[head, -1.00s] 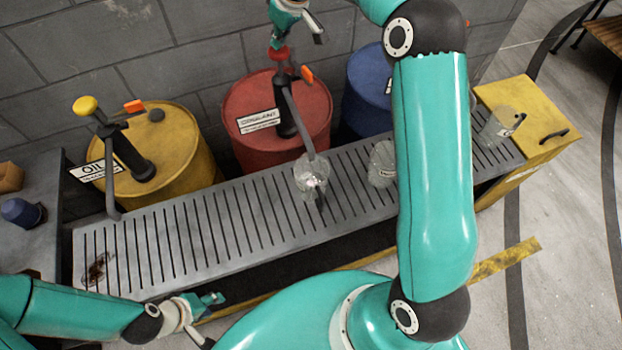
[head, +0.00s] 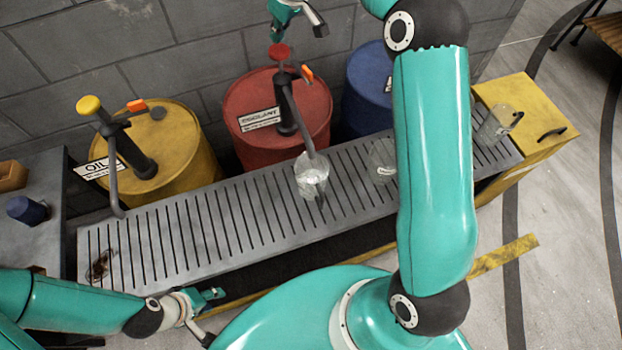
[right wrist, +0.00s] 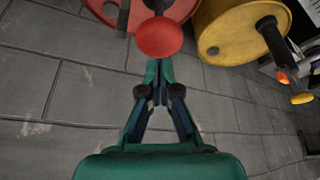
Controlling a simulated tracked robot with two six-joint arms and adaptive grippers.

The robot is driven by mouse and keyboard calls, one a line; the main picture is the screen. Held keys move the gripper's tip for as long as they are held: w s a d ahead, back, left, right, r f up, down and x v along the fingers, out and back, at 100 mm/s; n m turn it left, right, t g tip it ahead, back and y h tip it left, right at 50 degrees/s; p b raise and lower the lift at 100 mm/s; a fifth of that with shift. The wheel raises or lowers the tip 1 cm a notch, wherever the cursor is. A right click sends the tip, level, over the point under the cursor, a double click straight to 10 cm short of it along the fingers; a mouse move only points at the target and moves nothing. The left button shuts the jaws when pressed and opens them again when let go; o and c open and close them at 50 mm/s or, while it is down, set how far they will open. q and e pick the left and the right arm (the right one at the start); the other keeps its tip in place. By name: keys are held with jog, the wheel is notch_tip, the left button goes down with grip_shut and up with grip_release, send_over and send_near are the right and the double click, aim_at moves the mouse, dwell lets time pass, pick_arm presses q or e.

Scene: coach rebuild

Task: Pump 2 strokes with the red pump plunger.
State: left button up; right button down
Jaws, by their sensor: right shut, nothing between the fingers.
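The red pump plunger (head: 280,51) stands upright on top of the red coolant drum (head: 250,118), its round knob up. Its spout hangs over a clear glass jar (head: 312,184) on the grating; I cannot tell what the jar holds. My right gripper (head: 277,36) is shut and empty, pointing down just above the knob with what looks like a small gap. In the right wrist view the closed fingertips (right wrist: 158,68) point at the red knob (right wrist: 160,38). My left gripper (head: 216,294) is low at the bench's front edge, away from the pumps; its jaw opening is unclear.
A yellow oil drum (head: 188,150) with a yellow-knobbed pump (head: 88,105) stands left, a blue drum (head: 366,90) right. A second glass jar (head: 383,155) and a third (head: 496,124) stand along the slatted bench (head: 230,215). My right arm hides part of the bench.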

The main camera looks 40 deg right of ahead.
notch_tip(320, 180, up, 4)
jog(key=p, duration=0.3)
jog(key=shift+r, duration=0.9)
jog(key=shift+s, duration=0.1)
